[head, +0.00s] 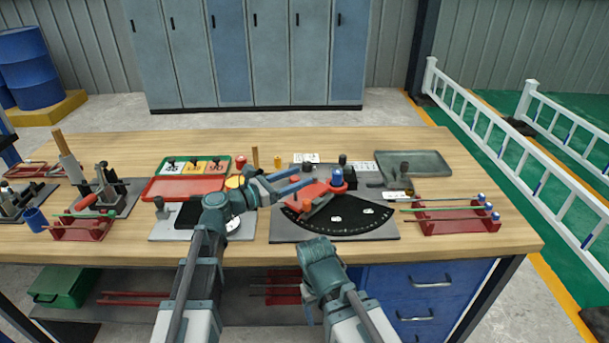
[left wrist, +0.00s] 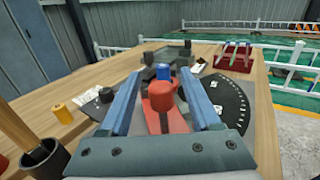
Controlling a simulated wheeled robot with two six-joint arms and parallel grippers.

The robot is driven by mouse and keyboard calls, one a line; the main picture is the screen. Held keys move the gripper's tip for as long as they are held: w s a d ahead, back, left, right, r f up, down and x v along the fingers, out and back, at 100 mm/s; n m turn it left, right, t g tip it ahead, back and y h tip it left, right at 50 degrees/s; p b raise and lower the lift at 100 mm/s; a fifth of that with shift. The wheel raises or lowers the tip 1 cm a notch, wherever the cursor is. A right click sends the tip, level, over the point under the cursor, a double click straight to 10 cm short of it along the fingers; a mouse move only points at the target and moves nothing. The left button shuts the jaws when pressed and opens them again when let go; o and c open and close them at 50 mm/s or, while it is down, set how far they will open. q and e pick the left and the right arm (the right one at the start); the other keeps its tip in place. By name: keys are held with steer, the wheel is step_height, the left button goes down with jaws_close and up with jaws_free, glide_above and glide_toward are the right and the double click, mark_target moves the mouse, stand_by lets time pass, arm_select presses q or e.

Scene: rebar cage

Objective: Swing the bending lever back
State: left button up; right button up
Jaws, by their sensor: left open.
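The bender (head: 380,235) is a grey plate with a black fan-shaped dial, near the table's front edge. Its red lever (head: 322,192) lies across the dial's upper left side; a blue cylinder (head: 337,178) stands beside it. My left gripper (head: 303,177) reaches in from the left over the lever, its blue fingers apart. In the left wrist view, a red round-topped knob (left wrist: 162,97) stands between the open fingers (left wrist: 162,82), with gaps on both sides. Only a link of my right arm shows, low in front of the table; its fingers are out of sight.
Right of the bender is a red rack (head: 455,222) with rods; behind is a grey-green tray (head: 412,163). Left are a red tray (head: 185,189) and a gauge plate. A dark cup (left wrist: 42,160) with a stick stands near the gripper. Bare wood shows at the right end.

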arm_select(q)
steer(key=shift+x, duration=1.35)
jaws_close()
stand_by(0.5)
